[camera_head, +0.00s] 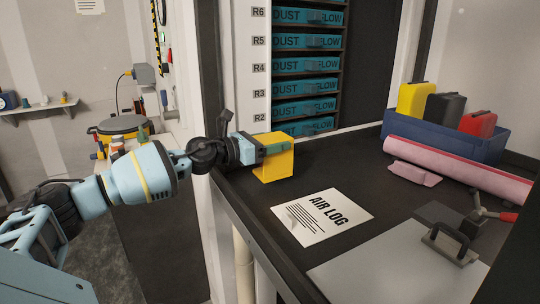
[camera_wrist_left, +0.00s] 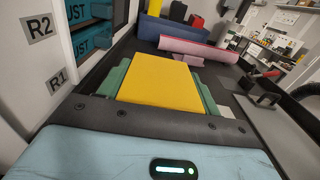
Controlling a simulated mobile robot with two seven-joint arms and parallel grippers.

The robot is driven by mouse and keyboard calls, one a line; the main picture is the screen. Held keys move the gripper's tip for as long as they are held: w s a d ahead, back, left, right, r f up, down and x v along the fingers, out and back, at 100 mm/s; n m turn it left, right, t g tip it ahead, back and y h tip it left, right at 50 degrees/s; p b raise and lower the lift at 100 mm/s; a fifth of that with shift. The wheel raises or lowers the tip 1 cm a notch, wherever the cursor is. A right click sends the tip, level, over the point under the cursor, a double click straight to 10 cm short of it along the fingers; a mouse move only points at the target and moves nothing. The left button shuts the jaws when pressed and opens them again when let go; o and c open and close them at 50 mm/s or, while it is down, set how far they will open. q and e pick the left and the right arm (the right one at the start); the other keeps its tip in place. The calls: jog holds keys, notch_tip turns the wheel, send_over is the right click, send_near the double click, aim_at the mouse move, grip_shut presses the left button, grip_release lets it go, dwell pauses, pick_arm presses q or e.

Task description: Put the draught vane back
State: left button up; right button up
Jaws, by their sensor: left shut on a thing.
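My left gripper (camera_head: 264,149) is shut on a yellow block (camera_head: 275,170), at the left end of the dark bench in front of the rack. In the left wrist view the green fingers (camera_wrist_left: 161,85) lie along both sides of the yellow block (camera_wrist_left: 160,80). Whether its underside touches the bench is unclear. The rack (camera_head: 308,87) holds teal units marked DUST and FLOW, beside labels R2 to R6; R1 (camera_wrist_left: 57,80) shows in the left wrist view. Nothing in view is marked as a draught vane. My right gripper is not in view.
An AIR LOG sheet (camera_head: 321,217) lies on the bench before the block. A blue bin (camera_head: 440,137) with yellow, black and red items stands at the back right, behind a pink roll (camera_head: 460,170). A grey plate with a handle (camera_head: 390,268) is at front right.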

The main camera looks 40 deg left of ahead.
pick_arm(q)
jog(key=shift+s+a, duration=0.1)
jog(key=shift+a, duration=0.55)
notch_tip(320, 180, down, 2)
jog(key=shift+s+f+b, duration=0.1)
jog(key=shift+f+b, duration=0.1)
jog(key=shift+b, duration=0.25)
jog(key=shift+f, duration=0.45)
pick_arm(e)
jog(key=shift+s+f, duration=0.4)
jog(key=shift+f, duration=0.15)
pick_arm(q)
jog(key=shift+f, duration=0.3)
jog(key=o, duration=1.1)
jog(key=shift+r, duration=0.1)
jog(key=shift+o, duration=0.3)
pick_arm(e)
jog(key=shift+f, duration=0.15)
